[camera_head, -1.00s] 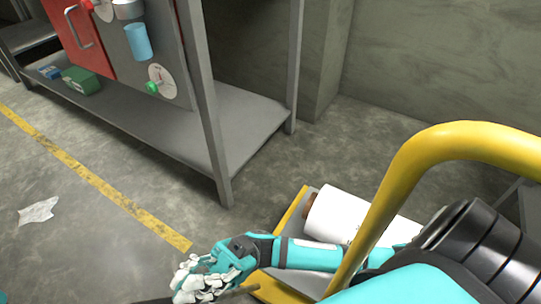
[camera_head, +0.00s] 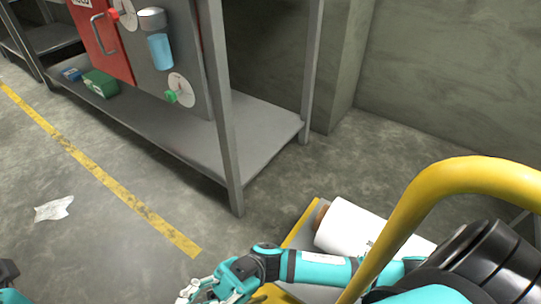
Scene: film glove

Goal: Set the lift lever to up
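A grey panel (camera_head: 182,50) stands on the metal shelf unit at the upper left. Low on it is a round white dial with a green-tipped handle (camera_head: 172,97). A second white dial with a red handle (camera_head: 115,15) sits higher, by the red door. I cannot tell from the labels which of these is the lift lever. My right gripper (camera_head: 205,297) is at the bottom edge, well away from the panel, its fingers mostly cut off. Only a bit of my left arm shows at the bottom left corner; its gripper is out of view.
A red door (camera_head: 100,40) and a blue cylinder (camera_head: 160,50) are beside the dials. A green box (camera_head: 100,83) lies on the lower shelf (camera_head: 255,130). A yellow rail (camera_head: 405,215) and a white roll (camera_head: 350,228) are at the right.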

